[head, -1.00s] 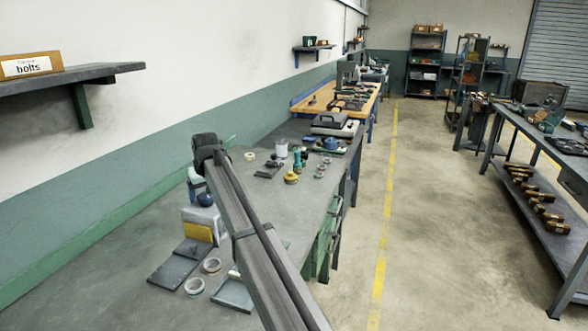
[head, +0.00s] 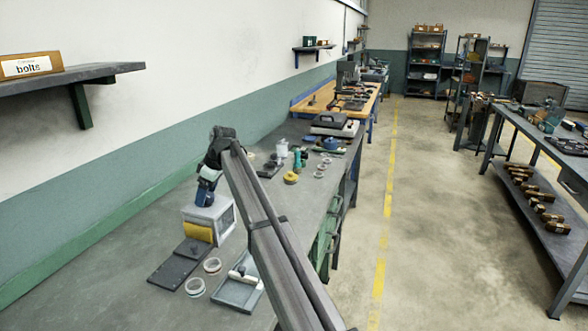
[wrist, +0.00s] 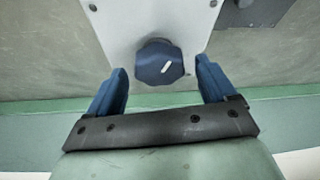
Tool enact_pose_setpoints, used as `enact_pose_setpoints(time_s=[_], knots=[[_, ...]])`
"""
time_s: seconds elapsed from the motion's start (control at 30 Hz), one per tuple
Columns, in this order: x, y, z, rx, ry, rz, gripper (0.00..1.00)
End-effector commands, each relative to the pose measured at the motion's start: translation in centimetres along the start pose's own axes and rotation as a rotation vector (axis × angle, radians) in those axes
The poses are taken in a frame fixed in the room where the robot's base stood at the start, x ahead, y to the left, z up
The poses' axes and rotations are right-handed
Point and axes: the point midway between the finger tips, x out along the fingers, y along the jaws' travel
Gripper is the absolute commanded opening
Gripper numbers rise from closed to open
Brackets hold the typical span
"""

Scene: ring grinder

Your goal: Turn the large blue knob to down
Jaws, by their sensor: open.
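The large blue knob (wrist: 159,62) sits on a light plate (wrist: 112,22) in the wrist view. Its short white mark slants from lower left to upper right. My gripper (wrist: 160,72) is open, with one blue finger on each side of the knob's lower part. Gaps show between fingers and knob, so it is not gripped. In the head view my gripper (head: 205,194) is upright just above the grey box (head: 227,222) with a yellow front panel (head: 198,232). There the knob cannot be told apart from the blue fingers.
Dark flat plates (head: 178,266), two tape rings (head: 195,287) and a grey tray (head: 232,296) lie in front of the box. A yellow-topped item (head: 291,178) and several small tools stand farther back on the bench. The wall is left of my gripper.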

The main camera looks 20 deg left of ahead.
Motion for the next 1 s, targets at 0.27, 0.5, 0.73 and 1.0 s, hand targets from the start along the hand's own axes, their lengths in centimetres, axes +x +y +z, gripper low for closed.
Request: enact_pose_setpoints(time_s=[0.27,0.5,0.73,1.0], knots=[[0.0,0.3,-0.1,-0.226,0.000,-0.095,0.84],[0.1,0.5,-0.2,-0.429,0.000,-0.179,0.84],[-1.3,0.8,-0.2,-0.566,0.001,-0.233,0.84],[-5.5,1.7,-0.6,-0.563,0.000,-0.231,0.84]])
